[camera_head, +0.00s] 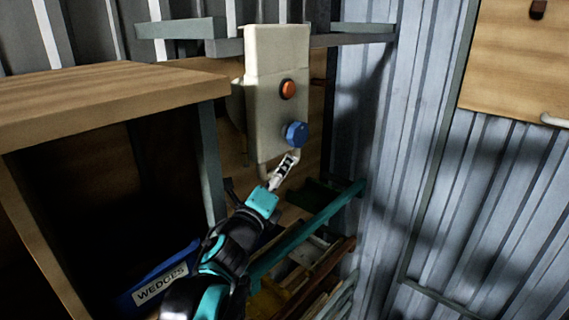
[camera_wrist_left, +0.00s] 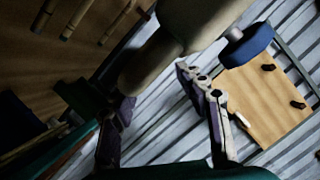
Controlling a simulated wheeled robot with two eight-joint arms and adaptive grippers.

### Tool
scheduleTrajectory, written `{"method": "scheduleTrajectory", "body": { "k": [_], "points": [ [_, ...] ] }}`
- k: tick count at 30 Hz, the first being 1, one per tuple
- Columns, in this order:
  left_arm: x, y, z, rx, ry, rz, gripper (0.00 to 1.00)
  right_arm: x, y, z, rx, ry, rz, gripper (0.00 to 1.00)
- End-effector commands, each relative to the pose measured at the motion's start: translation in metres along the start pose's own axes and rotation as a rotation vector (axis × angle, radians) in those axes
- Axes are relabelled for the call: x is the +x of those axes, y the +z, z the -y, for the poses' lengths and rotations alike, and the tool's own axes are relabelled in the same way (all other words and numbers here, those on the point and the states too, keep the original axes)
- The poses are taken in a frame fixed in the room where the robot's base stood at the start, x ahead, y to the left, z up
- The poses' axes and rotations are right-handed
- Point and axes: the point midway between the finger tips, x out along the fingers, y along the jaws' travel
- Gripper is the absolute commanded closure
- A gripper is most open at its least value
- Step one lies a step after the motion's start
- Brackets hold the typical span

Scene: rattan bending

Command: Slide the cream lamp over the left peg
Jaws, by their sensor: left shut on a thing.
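The cream lamp (camera_head: 262,95) is a tall cream body with an orange button and a blue knob (camera_head: 296,134) on its face. It hangs nearly upright in front of the grey shelf. My left gripper (camera_head: 284,170) is shut on its lower part. In the left wrist view, cream material (camera_wrist_left: 150,72) lies between the fingers (camera_wrist_left: 155,100), with the blue knob to the right. The left peg (camera_head: 537,9) is a dark stub on the wooden board at the upper right, well apart from the lamp. It also shows in the left wrist view (camera_wrist_left: 268,67).
A wooden bench (camera_head: 110,95) stands at left, with a blue bin labelled WEDGES (camera_head: 160,285) below. A green-edged rack (camera_head: 310,230) lies under the arm. The wooden board (camera_head: 510,65) has a pale hook (camera_head: 555,118) at its bottom. Corrugated wall fills the space between.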

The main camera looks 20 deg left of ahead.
Motion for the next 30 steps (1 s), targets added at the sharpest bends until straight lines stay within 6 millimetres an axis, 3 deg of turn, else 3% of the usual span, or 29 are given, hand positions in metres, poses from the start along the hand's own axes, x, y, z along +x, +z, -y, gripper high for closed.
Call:
{"method": "scheduleTrajectory", "body": {
  "k": [5,30],
  "points": [
    [-0.0108,-0.0020,-0.0033,-0.004,0.002,0.002,0.61,-0.0008,-0.0006,0.0000,0.000,0.000,0.000,0.60],
    [-0.0111,0.0006,-0.0033,-0.006,0.007,0.007,0.61,-0.0043,-0.0030,0.0000,0.000,0.000,0.000,0.60]
  ]
}}
